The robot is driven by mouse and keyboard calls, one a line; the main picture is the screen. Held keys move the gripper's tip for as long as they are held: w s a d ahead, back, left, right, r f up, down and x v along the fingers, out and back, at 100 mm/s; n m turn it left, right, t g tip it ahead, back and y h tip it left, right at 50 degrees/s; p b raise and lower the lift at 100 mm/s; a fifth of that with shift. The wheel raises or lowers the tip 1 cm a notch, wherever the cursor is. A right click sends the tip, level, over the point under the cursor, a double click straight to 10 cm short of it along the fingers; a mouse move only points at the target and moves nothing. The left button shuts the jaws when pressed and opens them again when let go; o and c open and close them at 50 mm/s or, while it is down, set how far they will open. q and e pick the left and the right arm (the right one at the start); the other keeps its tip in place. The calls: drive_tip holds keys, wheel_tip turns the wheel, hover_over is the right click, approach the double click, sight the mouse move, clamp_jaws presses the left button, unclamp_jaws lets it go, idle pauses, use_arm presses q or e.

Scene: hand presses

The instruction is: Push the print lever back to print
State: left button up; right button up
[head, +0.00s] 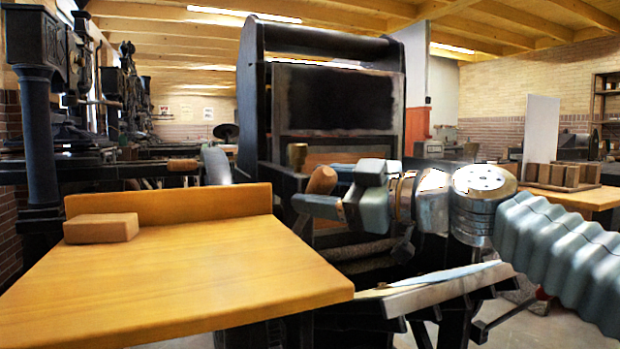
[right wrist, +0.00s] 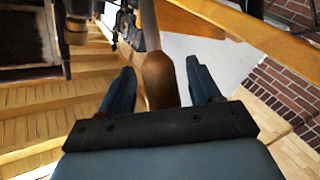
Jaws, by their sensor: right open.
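The hand press (head: 335,100) stands in the middle of the head view, tall and black with a dark upright plate. A rounded brown wooden handle (head: 322,180), which looks like the print lever's grip, is at my right gripper (head: 326,190). In the right wrist view the handle (right wrist: 160,80) lies between the two blue-grey fingers, with gaps on both sides. The gripper is open around it. The lever's lower part is hidden. My left gripper is in neither view.
A wooden table (head: 190,270) with a raised back board fills the front left, with a brown block (head: 101,228) on it. A pale sloping tray (head: 440,290) is below my right gripper. More black presses (head: 40,110) stand at left.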

drive_tip(key=shift+x, duration=1.05)
drive_tip(key=shift+c, duration=0.3)
clamp_jaws()
